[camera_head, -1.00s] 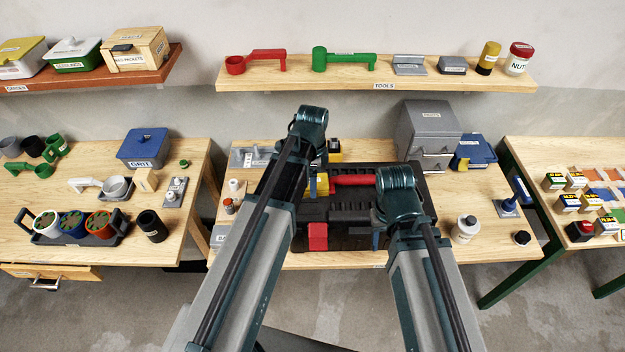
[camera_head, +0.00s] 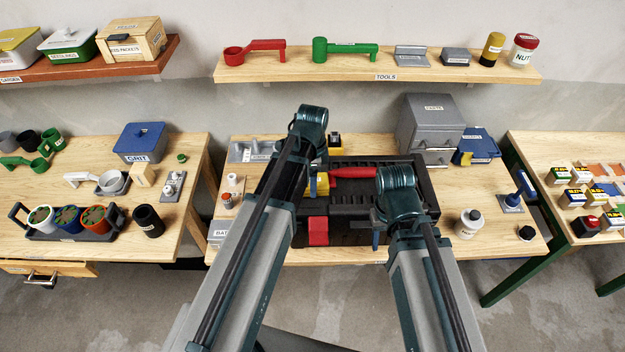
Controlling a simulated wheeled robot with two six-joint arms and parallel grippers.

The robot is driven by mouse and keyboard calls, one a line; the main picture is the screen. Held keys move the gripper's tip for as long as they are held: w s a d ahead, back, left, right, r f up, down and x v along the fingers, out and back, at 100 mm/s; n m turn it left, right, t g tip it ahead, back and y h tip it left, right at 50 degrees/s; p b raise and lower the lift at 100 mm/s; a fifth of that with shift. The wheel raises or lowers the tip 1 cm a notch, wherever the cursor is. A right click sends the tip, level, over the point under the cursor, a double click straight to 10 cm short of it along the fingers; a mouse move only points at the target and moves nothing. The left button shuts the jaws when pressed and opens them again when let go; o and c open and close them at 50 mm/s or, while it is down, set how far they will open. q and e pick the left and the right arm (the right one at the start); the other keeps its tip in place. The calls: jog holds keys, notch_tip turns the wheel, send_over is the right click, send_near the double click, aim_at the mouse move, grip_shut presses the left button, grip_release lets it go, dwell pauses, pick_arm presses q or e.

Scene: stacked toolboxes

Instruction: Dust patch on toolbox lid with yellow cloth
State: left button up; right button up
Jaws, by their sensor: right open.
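A black toolbox (camera_head: 348,205) with a red bar handle (camera_head: 354,172) and a red block or latch (camera_head: 318,231) at its front lies on the middle table, partly covered by my arms. A small yellow patch (camera_head: 318,184) shows beside my left forearm over the toolbox; I cannot tell if it is the cloth. Another yellow piece (camera_head: 462,158) is at the blue box on the right. My right gripper (camera_head: 376,238) is open over the front right of the toolbox, partly hidden by its wrist. My left gripper's fingers are hidden behind its arm. No dust patch can be made out.
A grey drawer cabinet (camera_head: 430,128) and a blue box (camera_head: 477,145) stand behind right. A white bottle (camera_head: 468,223) and a blue-handled tool (camera_head: 519,192) are right of the toolbox. Small bottles (camera_head: 232,182) stand left. A tools shelf (camera_head: 300,72) runs above.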

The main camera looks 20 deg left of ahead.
pick_arm(q)
jog(key=shift+f+b, duration=1.1)
jog(key=shift+w+a+r, duration=0.1)
jog(key=shift+w+a, duration=0.2)
jog(key=shift+w, duration=0.65)
jog(key=shift+w+a, duration=0.25)
jog(key=shift+w, duration=0.65)
jog(key=shift+w+a, duration=0.2)
jog(key=shift+w, duration=0.75)
jog(key=shift+w+a, duration=0.2)
jog(key=shift+w, duration=0.7)
jog(key=shift+s+a, duration=0.1)
